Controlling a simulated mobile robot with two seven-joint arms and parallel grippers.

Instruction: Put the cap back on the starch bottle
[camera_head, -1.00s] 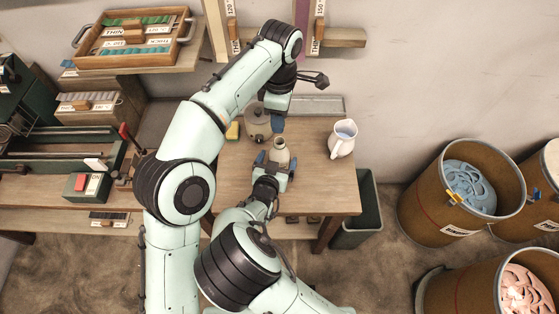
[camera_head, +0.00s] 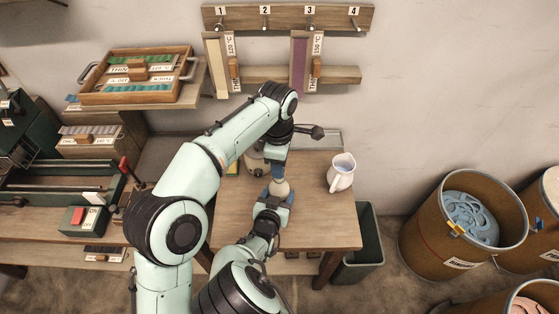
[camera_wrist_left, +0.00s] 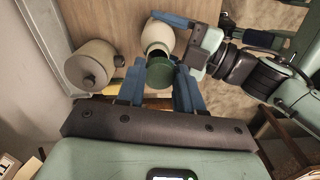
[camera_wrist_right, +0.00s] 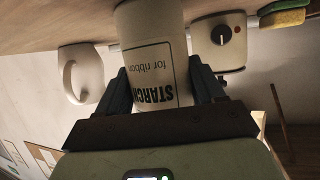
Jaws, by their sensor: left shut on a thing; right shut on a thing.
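The cream starch bottle (camera_head: 281,187) stands upright at the table, its label "STARCH for ribbon" showing upside down in the right wrist view (camera_wrist_right: 158,75). My right gripper (camera_wrist_right: 160,92) is shut around its body; it also shows in the head view (camera_head: 277,196). My left gripper (camera_wrist_left: 160,82) is shut on the green cap (camera_wrist_left: 160,75), right by the bottle's mouth. In the left wrist view the bottle (camera_wrist_left: 157,36) shows a dark opening beside the cap. I cannot tell whether cap and rim touch. In the head view the left gripper (camera_head: 278,168) hides the cap.
A white jug (camera_head: 341,173) stands on the table to the right. The table's front right (camera_head: 325,225) is clear. A bin (camera_head: 362,240) stands beside it.

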